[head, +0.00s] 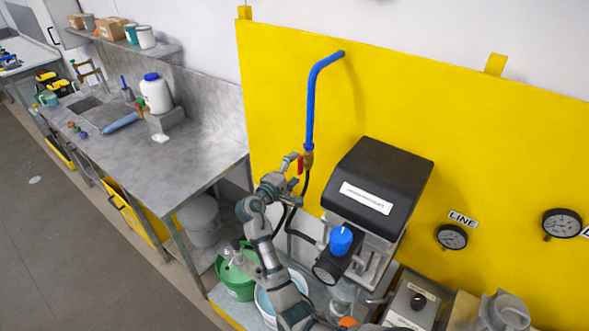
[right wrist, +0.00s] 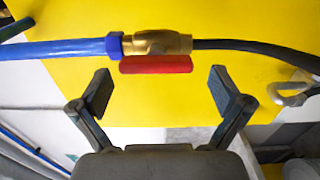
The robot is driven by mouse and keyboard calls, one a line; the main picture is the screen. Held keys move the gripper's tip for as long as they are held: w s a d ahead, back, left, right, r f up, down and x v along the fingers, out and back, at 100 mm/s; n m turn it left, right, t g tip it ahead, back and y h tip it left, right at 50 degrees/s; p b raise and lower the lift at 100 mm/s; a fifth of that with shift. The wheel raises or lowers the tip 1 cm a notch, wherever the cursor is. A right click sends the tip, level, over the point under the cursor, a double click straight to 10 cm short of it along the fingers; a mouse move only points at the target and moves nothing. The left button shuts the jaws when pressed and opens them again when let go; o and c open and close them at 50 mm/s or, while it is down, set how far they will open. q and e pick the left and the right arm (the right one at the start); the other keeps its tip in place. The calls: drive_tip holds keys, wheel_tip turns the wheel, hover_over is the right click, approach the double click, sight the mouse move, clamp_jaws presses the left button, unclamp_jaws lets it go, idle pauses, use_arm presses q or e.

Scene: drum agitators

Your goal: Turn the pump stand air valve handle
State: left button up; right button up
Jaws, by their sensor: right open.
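The air valve is a brass body (right wrist: 163,43) with a red handle (right wrist: 156,64) lying along the pipe line, between a blue pipe (right wrist: 60,49) and a black hose (right wrist: 255,50). In the head view the red handle (head: 300,164) hangs at the lower end of the blue pipe (head: 312,105), on the yellow panel. My right gripper (right wrist: 163,92) is open and empty, its two fingers spread either side of the handle's width and short of it. In the head view the right gripper (head: 292,163) is beside the valve and partly hides it. My left gripper does not show.
A black-topped pump unit (head: 380,175) with a blue knob (head: 340,240) stands right of my arm. A steel bench (head: 130,165) is at left. A green bucket (head: 235,280) and a white bucket (head: 268,308) sit below. Gauges (head: 452,236) are on the yellow panel (head: 430,110).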

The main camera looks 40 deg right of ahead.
drive_tip(key=v, duration=1.1)
drive_tip(key=shift+a, duration=0.35)
